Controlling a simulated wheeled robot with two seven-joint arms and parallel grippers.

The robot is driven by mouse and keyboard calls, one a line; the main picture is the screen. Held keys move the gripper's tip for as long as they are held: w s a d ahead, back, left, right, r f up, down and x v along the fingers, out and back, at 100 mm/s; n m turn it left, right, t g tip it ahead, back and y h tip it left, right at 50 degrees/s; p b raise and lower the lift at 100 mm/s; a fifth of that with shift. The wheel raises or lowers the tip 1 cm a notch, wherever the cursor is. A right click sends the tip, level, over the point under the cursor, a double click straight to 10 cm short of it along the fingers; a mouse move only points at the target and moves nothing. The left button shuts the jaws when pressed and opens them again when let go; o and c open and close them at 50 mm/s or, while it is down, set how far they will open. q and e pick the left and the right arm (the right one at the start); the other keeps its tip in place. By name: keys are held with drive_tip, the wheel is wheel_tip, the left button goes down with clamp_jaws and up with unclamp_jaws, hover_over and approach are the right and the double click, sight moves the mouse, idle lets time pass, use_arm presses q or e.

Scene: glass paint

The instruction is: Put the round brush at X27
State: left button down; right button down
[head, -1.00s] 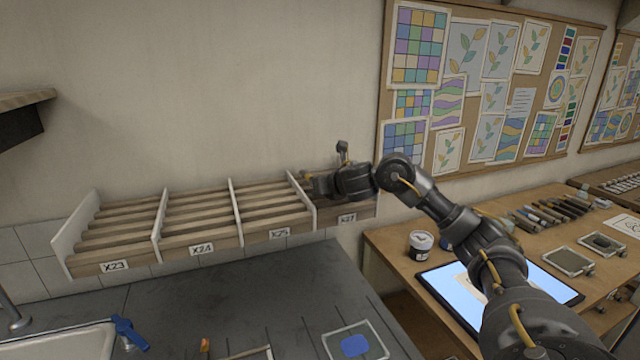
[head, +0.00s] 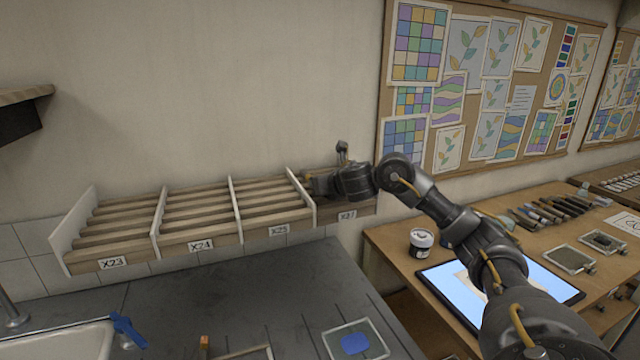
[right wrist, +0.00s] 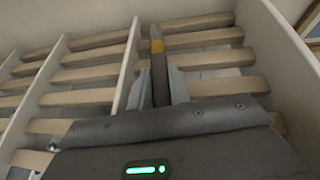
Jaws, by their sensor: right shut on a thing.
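My right gripper (head: 312,183) is over the X27 compartment, whose label (head: 347,215) is on the rack's front at the right end. In the right wrist view the gripper (right wrist: 160,84) is shut on the round brush (right wrist: 157,62), a dark stick with a yellow-orange band. The brush points away from me over the wooden slats, close beside the left white divider (right wrist: 128,68). I cannot tell whether it touches the slats. In the head view the brush is too small and covered to make out. My left gripper is not in view.
The rack's compartments X23 (head: 113,262), X24 (head: 201,245) and X25 (head: 279,230) lie to the left, parted by white dividers, and look empty. A wall stands behind. A wooden table (head: 385,240) with a jar (head: 421,243) and a lit panel is at the right.

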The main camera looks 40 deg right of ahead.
drive_tip(key=shift+r, duration=0.1)
idle(0.4)
drive_tip(key=c, duration=0.7)
unclamp_jaws()
drive_tip(key=shift+o, duration=0.6)
drive_tip(key=shift+d, duration=0.1)
